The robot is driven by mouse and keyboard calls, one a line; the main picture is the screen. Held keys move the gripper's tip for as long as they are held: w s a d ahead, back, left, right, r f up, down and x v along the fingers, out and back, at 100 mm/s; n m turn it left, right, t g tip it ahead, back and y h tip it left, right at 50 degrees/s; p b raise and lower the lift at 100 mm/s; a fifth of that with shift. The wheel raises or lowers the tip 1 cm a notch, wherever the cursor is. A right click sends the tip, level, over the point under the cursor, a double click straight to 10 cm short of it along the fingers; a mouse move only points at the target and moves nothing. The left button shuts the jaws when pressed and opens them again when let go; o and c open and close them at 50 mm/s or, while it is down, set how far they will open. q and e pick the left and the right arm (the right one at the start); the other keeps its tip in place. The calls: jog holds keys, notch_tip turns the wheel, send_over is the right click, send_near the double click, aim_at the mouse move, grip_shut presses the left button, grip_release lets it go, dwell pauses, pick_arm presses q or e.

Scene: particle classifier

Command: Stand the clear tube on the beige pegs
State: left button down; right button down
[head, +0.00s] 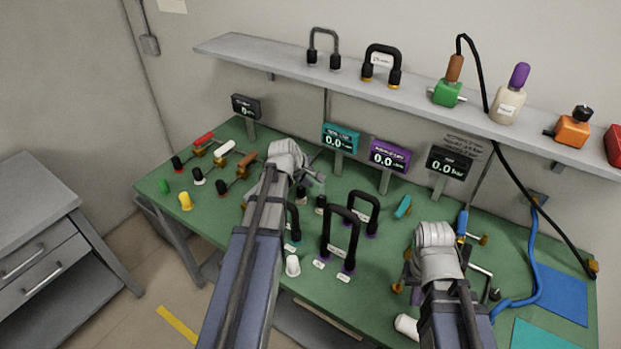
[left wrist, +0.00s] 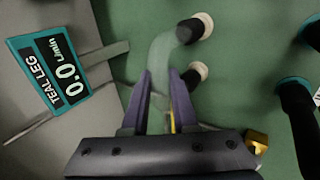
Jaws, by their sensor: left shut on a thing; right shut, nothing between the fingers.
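The clear tube (left wrist: 160,50), pale and see-through, shows in the left wrist view between the fingers of my left gripper (left wrist: 160,78). It bends away toward a black end at the upper right. Two black cuffs (left wrist: 188,31) stand at the two beige pegs (left wrist: 204,20), which show as pale rings on the green top. I cannot tell whether both ends are fully seated. In the head view, my left gripper (head: 312,178) is just above the dark cuffs (head: 302,194); the tube hardly shows. My right gripper (head: 437,262) is shut and empty, its fingertips mostly hidden.
Black tubes (head: 328,222) stand just right of my left gripper. The teal display (head: 341,138) and purple display (head: 390,156) stand behind. Valves with red, white and brown handles (head: 246,160) lie left. A grey shelf (head: 285,60) with parts hangs above the green bench (head: 225,208).

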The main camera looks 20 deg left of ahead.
pick_arm(q)
jog(key=shift+f+b, duration=0.55)
jog(key=shift+f, duration=0.1)
pick_arm(e)
jog(key=shift+f, duration=0.65)
pick_arm(q)
jog(key=c, duration=0.6)
grip_release()
jog(key=p+v, duration=0.6)
jog(key=v, duration=0.1)
jog(key=shift+w, duration=0.1)
jog(key=shift+s+r, duration=0.35)
pick_arm(e)
notch_tip(320, 180, up, 6)
jog(key=shift+r, duration=0.25)
